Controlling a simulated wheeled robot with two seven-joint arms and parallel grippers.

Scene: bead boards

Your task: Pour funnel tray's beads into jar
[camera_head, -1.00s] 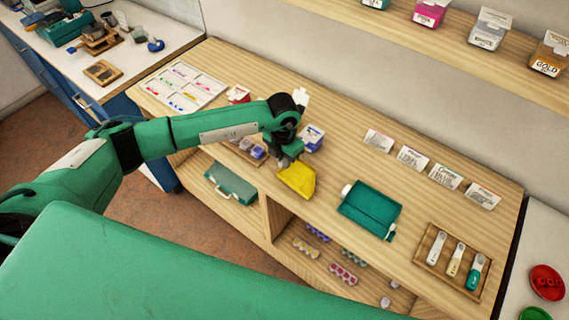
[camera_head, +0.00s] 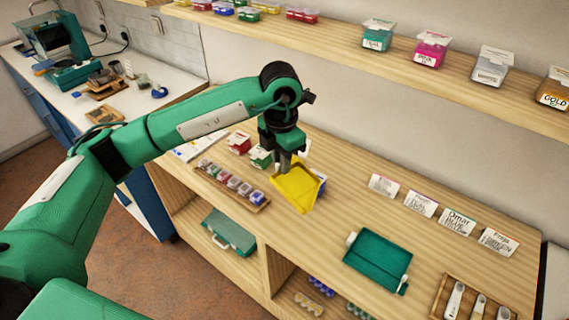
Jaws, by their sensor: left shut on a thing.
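My left gripper (camera_head: 285,164) points down and is shut on the yellow funnel tray (camera_head: 296,188) at its back end. The tray is above the wooden counter, its front tapering toward the lower right. I cannot make out any beads in it. Several small jars (camera_head: 232,184) stand in a row in a wooden rack left of the tray; their contents are too small to tell. Which jar the task means is not clear. My right gripper is not in view.
A red-and-white box (camera_head: 238,142) and a green-and-white box (camera_head: 260,156) stand behind the rack. A teal tray (camera_head: 378,259) lies at the right front. Name cards (camera_head: 421,204) stand at the back right. Bare counter lies between the yellow tray and the cards.

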